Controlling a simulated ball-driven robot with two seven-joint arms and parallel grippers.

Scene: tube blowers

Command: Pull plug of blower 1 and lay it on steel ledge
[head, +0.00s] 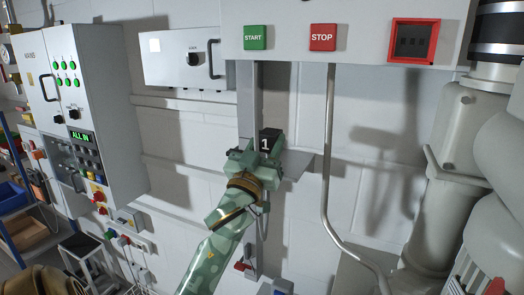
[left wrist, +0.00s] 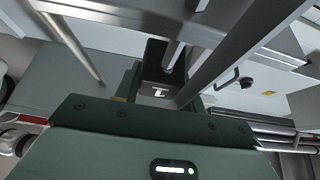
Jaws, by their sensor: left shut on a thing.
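The black plug with a white 1 (head: 268,135) is at the middle of the head view, in front of a vertical steel channel. My left gripper (head: 254,160) is shut on it from below. In the left wrist view the dark plug (left wrist: 155,72) and its white mark show between the green fingers. A grey steel ledge (head: 299,164) sticks out from the wall just right of the gripper. I cannot tell whether the plug touches the ledge or sits in a socket, because the gripper hides its lower part. My right gripper is not in view.
A panel with a green START button (head: 256,38) and a red STOP button (head: 323,37) hangs above. A bent steel pipe (head: 330,150) runs down right of the ledge. Large grey blower housings (head: 430,200) fill the right side. A control cabinet (head: 85,100) stands left.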

